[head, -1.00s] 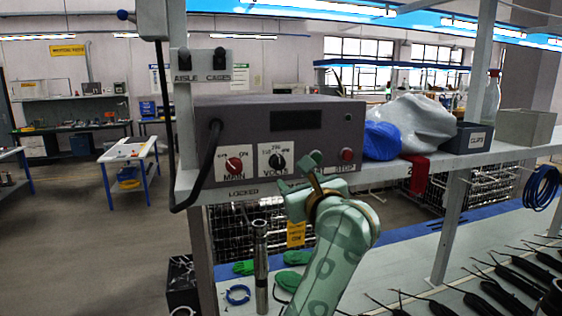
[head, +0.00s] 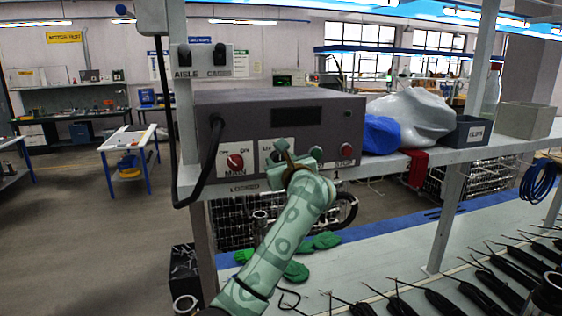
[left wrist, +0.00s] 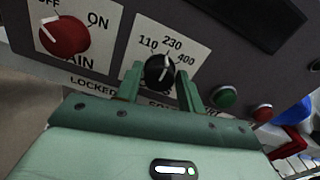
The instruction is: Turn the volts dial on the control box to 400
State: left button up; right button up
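The grey control box (head: 225,110) sits on the shelf. Its black volts dial (left wrist: 160,74) shows in the left wrist view, with marks 110, 230 and 400 around it. The dial's white pointer points up, about at 230. My left gripper (left wrist: 159,88) is open, with one finger on each side of the dial; I cannot tell whether they touch it. In the head view my left gripper (head: 290,161) covers most of the volts plate and hides the dial. My right gripper is not in view.
The red main dial (left wrist: 64,36) is left of the volts dial, pointing towards OFF. A green button (left wrist: 224,97) and a red stop button (head: 346,150) are to the right. A black cable (head: 209,165) hangs at the box's left. A clips bin (head: 468,131) stands further right.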

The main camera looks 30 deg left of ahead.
pick_arm(q)
jog(key=c, duration=0.5)
jog(key=m+p, duration=0.4)
jog(key=m, duration=0.1)
jog(key=shift+r, duration=0.25)
jog(key=shift+f+m+p, duration=0.15)
jog(key=shift+m+p, duration=1.7)
jog(key=shift+m, duration=0.15)
jog(key=o, duration=1)
jog(key=shift+d, duration=0.1)
jog(key=shift+w, duration=0.1)
